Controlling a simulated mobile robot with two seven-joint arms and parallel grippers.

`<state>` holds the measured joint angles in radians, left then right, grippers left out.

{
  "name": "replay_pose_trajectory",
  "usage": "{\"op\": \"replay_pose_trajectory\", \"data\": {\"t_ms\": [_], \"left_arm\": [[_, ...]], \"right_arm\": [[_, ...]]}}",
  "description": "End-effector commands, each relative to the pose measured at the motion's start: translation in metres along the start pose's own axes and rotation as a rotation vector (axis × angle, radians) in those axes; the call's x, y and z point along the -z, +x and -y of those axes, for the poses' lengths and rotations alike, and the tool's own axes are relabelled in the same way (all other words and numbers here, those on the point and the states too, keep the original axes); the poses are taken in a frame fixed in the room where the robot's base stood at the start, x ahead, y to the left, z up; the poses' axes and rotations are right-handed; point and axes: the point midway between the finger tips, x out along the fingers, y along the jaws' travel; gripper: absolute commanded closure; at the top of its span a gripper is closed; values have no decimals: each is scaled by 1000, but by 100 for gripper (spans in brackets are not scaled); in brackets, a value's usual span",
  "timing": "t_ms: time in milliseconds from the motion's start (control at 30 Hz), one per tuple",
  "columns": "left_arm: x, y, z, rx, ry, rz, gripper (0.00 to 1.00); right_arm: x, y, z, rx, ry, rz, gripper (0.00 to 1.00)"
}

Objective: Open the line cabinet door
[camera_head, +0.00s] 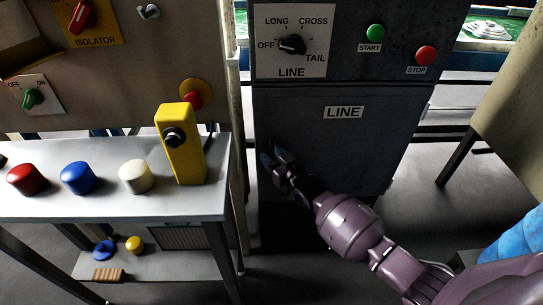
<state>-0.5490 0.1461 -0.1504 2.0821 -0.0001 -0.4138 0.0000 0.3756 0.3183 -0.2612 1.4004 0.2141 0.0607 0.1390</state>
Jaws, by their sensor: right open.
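The line cabinet door (370,135) is the dark grey front under the control panel and carries a white LINE label (343,112). It looks shut. My right gripper (272,158) is in front of the door's left side, near its left edge, with my purple arm coming in from the lower right. Its jaws are open. The gripper hides that part of the door, so I cannot see a handle or tell whether the fingers touch anything. My left gripper is not in view.
Above the door are a rotary LINE selector (292,44), a green start button (375,32) and a red stop button (425,55). A grey bench (90,210) at left bears coloured knobs and a yellow box (181,145). Beige panel (510,90) stands at right.

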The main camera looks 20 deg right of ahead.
Motion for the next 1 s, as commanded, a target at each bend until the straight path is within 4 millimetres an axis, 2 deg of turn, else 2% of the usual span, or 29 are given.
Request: {"op": "replay_pose_trajectory", "data": {"t_ms": [333,600,867,1000], "left_arm": [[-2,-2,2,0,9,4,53],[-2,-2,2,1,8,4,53],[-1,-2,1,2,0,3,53],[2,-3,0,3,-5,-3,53]], "right_arm": [[0,3,0,0,0,0,59],[0,3,0,0,0,0,100],[0,2,0,2,-1,0,100],[1,-5,4,17,-3,-1,100]]}}
